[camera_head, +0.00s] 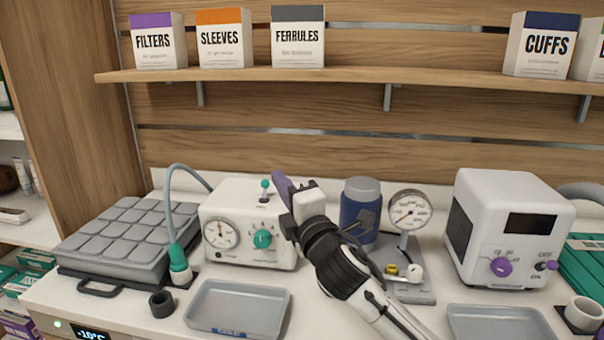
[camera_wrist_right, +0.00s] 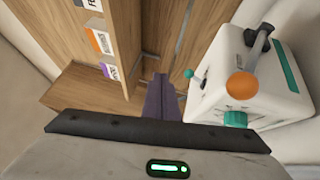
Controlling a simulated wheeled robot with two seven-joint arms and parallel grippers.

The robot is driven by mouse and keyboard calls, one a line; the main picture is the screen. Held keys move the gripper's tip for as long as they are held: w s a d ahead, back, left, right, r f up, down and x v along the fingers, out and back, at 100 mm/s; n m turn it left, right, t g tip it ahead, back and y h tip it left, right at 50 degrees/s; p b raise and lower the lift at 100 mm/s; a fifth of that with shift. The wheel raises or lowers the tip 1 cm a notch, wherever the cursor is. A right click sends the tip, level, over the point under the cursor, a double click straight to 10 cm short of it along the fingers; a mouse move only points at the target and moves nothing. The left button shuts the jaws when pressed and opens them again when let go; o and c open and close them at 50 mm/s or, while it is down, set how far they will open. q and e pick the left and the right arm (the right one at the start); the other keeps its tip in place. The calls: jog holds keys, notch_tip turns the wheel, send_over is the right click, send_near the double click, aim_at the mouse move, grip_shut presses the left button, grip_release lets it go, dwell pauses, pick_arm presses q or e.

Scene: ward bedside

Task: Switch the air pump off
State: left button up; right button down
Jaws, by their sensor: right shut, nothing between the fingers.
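A white box-shaped unit (camera_head: 235,197), which looks like the air pump, stands left of centre. It has a round gauge (camera_head: 221,233), a teal knob (camera_head: 262,239) and a small teal-tipped lever (camera_head: 265,187) on top. A grey hose (camera_head: 171,190) arches from behind it to a teal connector. The unit (camera_wrist_right: 222,70) and lever (camera_wrist_right: 188,74) also show in the right wrist view. My right gripper (camera_head: 281,184) is shut and empty, its purple fingers just right of the lever, apparently not touching. The lever's on/off position cannot be told. My left gripper is out of view.
A grey cushioned pad (camera_head: 125,235) lies left; an empty grey tray (camera_head: 237,305) lies in front. A blue jar (camera_head: 360,210) and gauge stand (camera_head: 410,212) are right of the gripper. Another white unit (camera_head: 510,215) with a purple knob stands farther right. A shelf (camera_head: 350,72) overhangs behind.

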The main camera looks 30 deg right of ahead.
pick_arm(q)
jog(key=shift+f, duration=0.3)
pick_arm(e)
jog(key=s+r, duration=0.3)
jog(key=s, duration=0.3)
jog(key=shift+s+r, duration=0.3)
jog(key=shift+s, duration=0.05)
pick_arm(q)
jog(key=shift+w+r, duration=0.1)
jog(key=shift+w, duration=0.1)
